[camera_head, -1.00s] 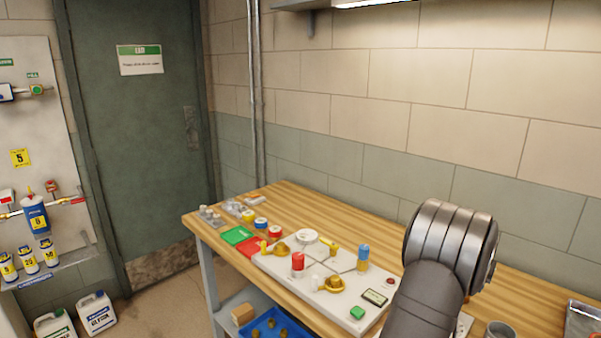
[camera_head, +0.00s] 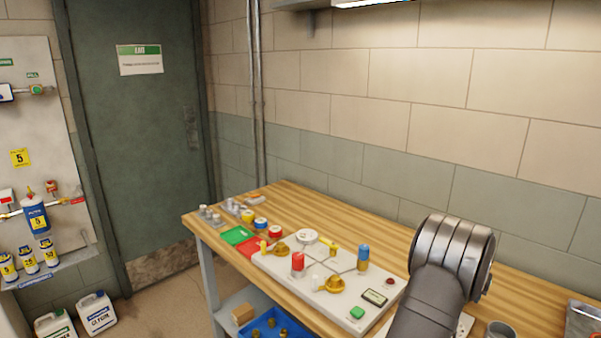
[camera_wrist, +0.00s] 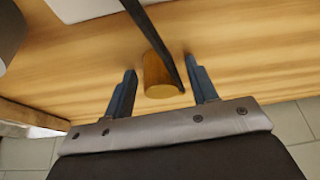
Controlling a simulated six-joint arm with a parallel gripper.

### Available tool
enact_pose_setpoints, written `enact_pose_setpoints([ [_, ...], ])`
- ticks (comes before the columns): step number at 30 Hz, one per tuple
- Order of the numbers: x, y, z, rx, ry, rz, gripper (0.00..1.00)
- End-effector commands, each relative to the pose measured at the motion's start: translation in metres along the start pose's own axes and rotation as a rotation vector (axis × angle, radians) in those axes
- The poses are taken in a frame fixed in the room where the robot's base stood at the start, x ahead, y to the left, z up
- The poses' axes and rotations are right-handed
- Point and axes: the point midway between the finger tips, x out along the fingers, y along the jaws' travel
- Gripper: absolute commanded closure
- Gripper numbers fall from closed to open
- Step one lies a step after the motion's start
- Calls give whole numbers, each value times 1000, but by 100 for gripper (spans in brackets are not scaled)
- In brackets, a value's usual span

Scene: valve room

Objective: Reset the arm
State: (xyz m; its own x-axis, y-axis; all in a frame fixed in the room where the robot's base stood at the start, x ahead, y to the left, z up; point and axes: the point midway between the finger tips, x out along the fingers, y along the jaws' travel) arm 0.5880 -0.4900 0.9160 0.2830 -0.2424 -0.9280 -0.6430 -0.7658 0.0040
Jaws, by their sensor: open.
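My arm (camera_head: 450,258) rises at the lower right of the head view, in front of the wooden bench. My gripper (camera_wrist: 160,66) is out of sight in the head view, but its two dark blue fingers show in the wrist view. They stand apart, and the gripper is open. A brown cylinder (camera_wrist: 156,75) and a thin dark bar (camera_wrist: 160,40) appear in the gap between the fingers, over the bench top. I cannot tell whether either touches a finger.
The wooden bench (camera_head: 330,215) carries a white panel (camera_head: 283,267) with yellow, red and blue valve parts. Red and green trays (camera_head: 237,235) lie left of it. A grey cup (camera_head: 500,330) stands right of my arm. A block wall (camera_head: 440,110) closes the back.

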Motion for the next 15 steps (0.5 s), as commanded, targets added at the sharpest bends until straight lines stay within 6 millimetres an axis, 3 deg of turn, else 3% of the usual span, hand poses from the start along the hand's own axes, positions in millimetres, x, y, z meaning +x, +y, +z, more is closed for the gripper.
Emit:
enact_pose_setpoints([
  [1,-18,0,-11,0,16,0,47],
  [5,-42,0,-20,0,14,0,47],
  [15,-86,54,-3,4,11,1,47],
])
